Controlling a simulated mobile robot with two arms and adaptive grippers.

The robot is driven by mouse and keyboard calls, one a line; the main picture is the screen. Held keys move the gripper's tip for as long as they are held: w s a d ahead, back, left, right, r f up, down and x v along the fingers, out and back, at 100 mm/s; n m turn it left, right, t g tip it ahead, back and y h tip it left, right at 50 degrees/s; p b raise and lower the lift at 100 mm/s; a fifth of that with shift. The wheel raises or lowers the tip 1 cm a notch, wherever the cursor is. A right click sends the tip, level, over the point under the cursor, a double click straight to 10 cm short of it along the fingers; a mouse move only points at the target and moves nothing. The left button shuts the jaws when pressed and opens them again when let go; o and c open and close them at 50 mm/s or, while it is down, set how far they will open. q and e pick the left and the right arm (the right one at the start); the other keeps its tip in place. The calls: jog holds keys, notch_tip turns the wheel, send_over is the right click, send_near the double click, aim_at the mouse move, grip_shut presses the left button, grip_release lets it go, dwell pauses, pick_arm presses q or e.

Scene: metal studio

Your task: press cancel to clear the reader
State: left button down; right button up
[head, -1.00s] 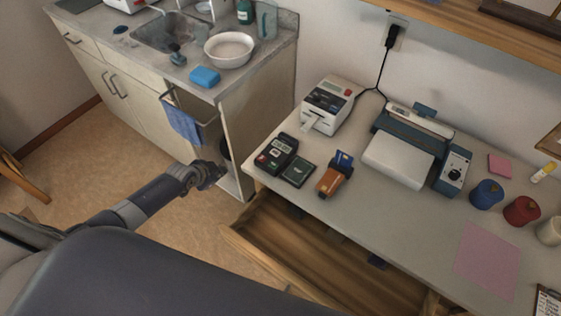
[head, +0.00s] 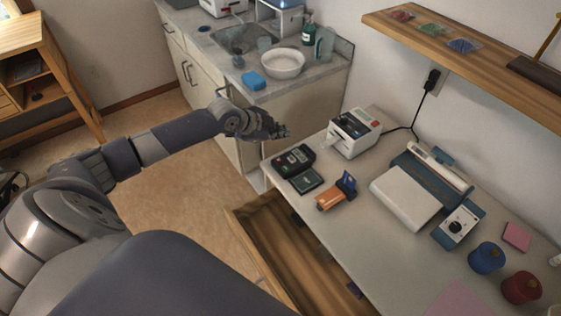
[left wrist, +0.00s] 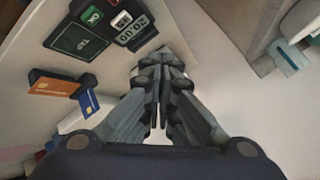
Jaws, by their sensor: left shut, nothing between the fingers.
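The reader (head: 294,160), a small dark box with a lit display and keys, lies at the near left corner of the desk. In the left wrist view the reader (left wrist: 138,32) shows "20.00" and green, white and red keys at the top edge. My left gripper (head: 285,131) is shut and empty, above the desk's left end just behind the reader. In the wrist view its fingertips (left wrist: 160,55) appear beside the reader's display end; I cannot tell the exact gap. My right gripper is not in view.
A dark pad with a green square (head: 307,180) lies beside the reader. A white printer (head: 355,133) stands behind, close to the gripper. An open drawer (head: 285,245) juts out in front.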

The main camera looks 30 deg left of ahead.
pick_arm(q)
jog(key=b, duration=0.7)
send_over(280, 161)
notch_tip(280, 161, down, 8)
jog(key=shift+s+f, duration=0.1)
jog(key=shift+f, duration=0.3)
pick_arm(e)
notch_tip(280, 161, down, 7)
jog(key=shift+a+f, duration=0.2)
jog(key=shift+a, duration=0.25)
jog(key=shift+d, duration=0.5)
pick_arm(q)
jog(key=shift+f, duration=0.1)
